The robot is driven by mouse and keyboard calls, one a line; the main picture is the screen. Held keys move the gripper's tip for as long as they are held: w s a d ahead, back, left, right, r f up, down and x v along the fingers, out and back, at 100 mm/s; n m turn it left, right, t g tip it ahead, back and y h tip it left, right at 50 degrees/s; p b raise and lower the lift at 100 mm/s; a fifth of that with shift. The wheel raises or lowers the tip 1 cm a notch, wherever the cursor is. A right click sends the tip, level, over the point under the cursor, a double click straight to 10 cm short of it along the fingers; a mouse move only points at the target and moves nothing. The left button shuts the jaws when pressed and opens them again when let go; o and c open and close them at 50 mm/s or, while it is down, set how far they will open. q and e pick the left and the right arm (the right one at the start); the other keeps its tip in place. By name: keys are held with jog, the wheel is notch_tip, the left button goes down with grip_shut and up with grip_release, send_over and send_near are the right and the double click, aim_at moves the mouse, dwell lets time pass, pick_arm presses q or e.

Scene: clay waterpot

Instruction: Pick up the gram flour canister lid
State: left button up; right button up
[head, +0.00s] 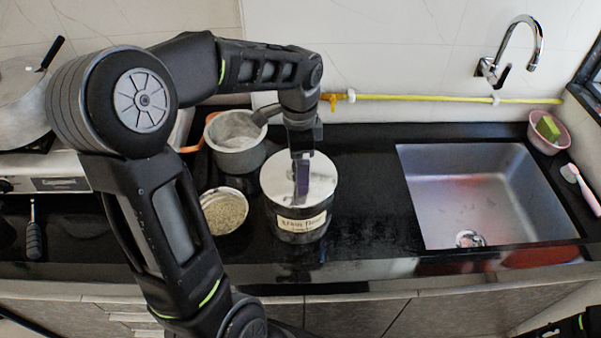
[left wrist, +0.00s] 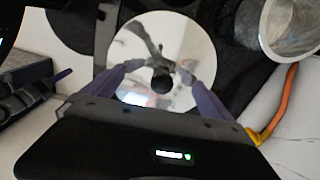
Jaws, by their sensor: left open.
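The gram flour canister (head: 302,224) stands upright on the black counter, with a paper label on its front. Its shiny round lid (head: 318,178) is on top. In the left wrist view the lid (left wrist: 150,42) is a mirror-like disc with a dark round knob (left wrist: 162,84) at its middle. My left gripper (head: 301,200) points down over the lid. Its two purple fingers (left wrist: 163,78) are open, one on each side of the knob, with a gap to it. Whether the fingertips touch the lid is unclear. My right gripper is not in view.
A bowl of grain (head: 224,211) stands close left of the canister, with a metal pot (head: 236,150) behind it. The sink (head: 480,190) is at the right, with a pink bowl (head: 549,134) beyond. The counter between canister and sink is clear.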

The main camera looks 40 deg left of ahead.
pick_arm(q)
jog(key=shift+f, duration=0.15)
jog(key=shift+s+a, duration=0.1)
jog(key=shift+a, duration=0.05)
jog(key=shift+c, duration=0.4)
jog(key=c, duration=1.4)
jog(key=shift+f, duration=0.1)
grip_shut()
jog(key=shift+s, duration=0.1)
